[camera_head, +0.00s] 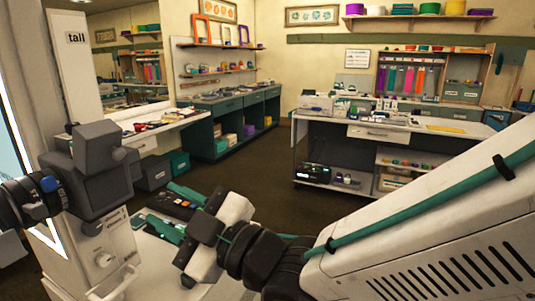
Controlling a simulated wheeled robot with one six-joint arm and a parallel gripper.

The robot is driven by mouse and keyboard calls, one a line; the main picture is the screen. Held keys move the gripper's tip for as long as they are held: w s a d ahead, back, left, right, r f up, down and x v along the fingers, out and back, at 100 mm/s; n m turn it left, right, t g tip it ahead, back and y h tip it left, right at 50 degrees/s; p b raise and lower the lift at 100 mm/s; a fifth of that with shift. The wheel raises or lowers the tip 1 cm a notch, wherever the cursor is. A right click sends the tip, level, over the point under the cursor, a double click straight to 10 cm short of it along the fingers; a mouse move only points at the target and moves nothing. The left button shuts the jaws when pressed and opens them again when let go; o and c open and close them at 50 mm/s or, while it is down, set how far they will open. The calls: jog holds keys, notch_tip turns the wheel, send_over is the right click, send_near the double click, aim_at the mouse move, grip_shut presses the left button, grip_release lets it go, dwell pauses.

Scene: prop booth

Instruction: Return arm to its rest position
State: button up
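My arm reaches in from the right edge of the head camera view, low across the picture, with a teal cable along its white link. My gripper (160,203) is at the lower centre-left, pointing left. Its two teal fingers are spread apart, so it is open. A dark device (183,202) with small light and orange marks shows between and behind the fingers. It seems to lie on the white surface below; I cannot tell whether a finger touches it. I see nothing clearly held.
A camera-like machine (100,170) on a white cabinet stands close to the left of my gripper. A white worktable (385,135) with shelves stands at centre right. Teal drawers (232,120) line the back wall. Dark and teal boxes (153,173) sit on the floor. Brown floor between is clear.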

jog(key=w+d+f+m+h, duration=0.3)
jog(key=d+f+m+h, duration=0.2)
jog(key=f+h, duration=0.3)
jog(key=w+d+f+m+g+h, duration=0.1)
jog(key=d+f+m+h, duration=0.15)
jog(key=d, duration=0.45)
jog(key=d+f+m+g+h, duration=0.1)
jog(key=d+f+m+h, duration=0.15)
jog(key=d, duration=0.35)
jog(key=s+d+r+m+g+h, duration=0.2)
jog(key=s+d+m, duration=0.3)
jog(key=d, duration=0.7)
jog(key=s+d+r+m+g+h, duration=0.2)
jog(key=s+d+m, duration=0.4)
jog(key=d, duration=0.6)
jog(key=shift+s+d+g+h, duration=0.3)
jog(key=shift+s+g+h, duration=0.2)
jog(key=shift+s, duration=0.25)
